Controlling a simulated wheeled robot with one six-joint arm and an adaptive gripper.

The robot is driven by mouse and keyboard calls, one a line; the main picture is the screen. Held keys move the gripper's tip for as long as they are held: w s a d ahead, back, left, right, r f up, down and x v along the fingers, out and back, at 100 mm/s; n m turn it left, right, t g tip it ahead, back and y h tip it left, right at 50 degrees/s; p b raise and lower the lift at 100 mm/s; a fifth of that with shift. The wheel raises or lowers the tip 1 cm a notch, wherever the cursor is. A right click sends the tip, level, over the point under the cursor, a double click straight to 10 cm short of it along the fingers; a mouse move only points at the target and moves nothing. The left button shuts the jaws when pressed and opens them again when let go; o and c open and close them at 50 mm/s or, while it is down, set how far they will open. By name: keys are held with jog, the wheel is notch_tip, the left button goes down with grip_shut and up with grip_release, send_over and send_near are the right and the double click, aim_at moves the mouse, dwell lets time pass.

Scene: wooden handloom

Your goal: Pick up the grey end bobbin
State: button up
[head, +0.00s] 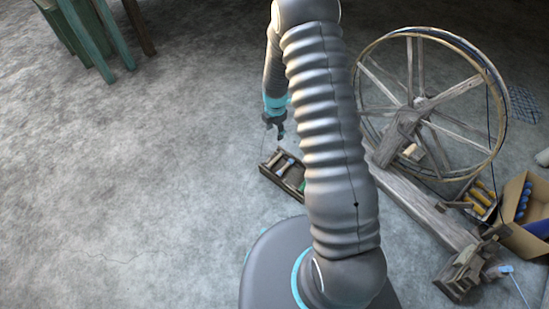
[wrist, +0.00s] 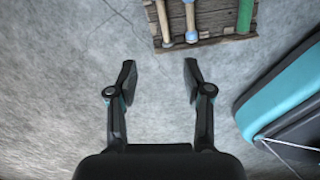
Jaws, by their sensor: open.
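A small dark wooden tray (head: 268,172) on the floor holds a few bobbins side by side; its near edge shows in the wrist view (wrist: 212,41). The grey end bobbin (wrist: 163,20) looks pale grey-brown and lies at the tray's left end, cut off by the picture's top edge. In the head view it is small at the tray's far end (head: 273,158). Beside it are a blue-grey bobbin (wrist: 191,14) and a green one (wrist: 244,14). My gripper (wrist: 159,70) is open and empty, with bare floor between its fingers, short of the tray; in the head view it hangs above the tray's far end (head: 277,128).
A large wooden spinning wheel (head: 410,100) on a beam (head: 420,205) stands right of the tray. A cardboard box (head: 522,240) and a crate of yellow bobbins (head: 480,196) are farther right. Green wooden legs (head: 90,40) stand at upper left. The left floor is clear.

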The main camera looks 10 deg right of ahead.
jog(key=n, duration=0.2)
send_over(275, 159)
notch_tip(275, 159, down, 13)
jog(key=shift+s+r, duration=0.15)
jog(key=shift+w+f, duration=0.2)
jog(key=shift+f, duration=3)
grip_shut()
jog(key=c, duration=0.9)
grip_release()
